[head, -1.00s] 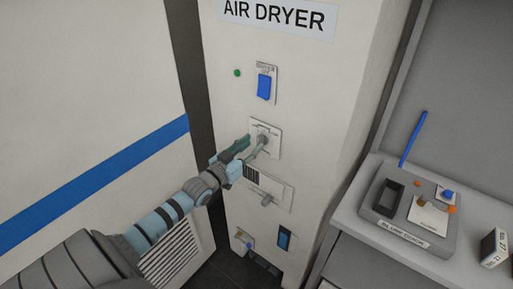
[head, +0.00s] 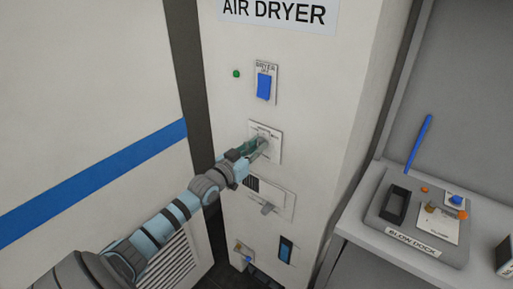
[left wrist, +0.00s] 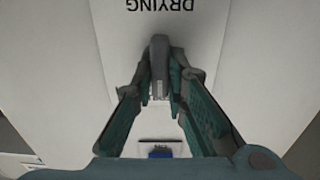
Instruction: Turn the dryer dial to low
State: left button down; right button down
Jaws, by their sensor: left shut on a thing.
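The dryer dial (head: 263,140) is a small grey knob on a white square plate (head: 274,130) on the front of the air dryer (head: 310,100). My left gripper (head: 257,147) is at the plate, shut on the dial, and hides part of it. In the left wrist view the dial (left wrist: 159,58) is an upright grey bar with a fingertip on each side, and the word DRYING shows upside down above it. The small print on the plate is too blurred to read in the head view. My right gripper is not in view.
A blue switch (head: 264,86) and a green light (head: 236,73) sit above the dial. A blow dock (head: 420,215) stands on the counter at right.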

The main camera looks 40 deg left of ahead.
pick_arm(q)
jog(key=shift+n, duration=0.4)
jog(key=n, duration=0.3)
jog(key=shift+a+n+p, duration=0.1)
jog(key=shift+n+p, duration=0.2)
jog(key=shift+p, duration=0.05)
jog(key=shift+a+f+n, duration=0.1)
jog(key=shift+f+n, duration=0.05)
jog(key=shift+n, duration=2.15)
jog(key=c, duration=1.6)
grip_release()
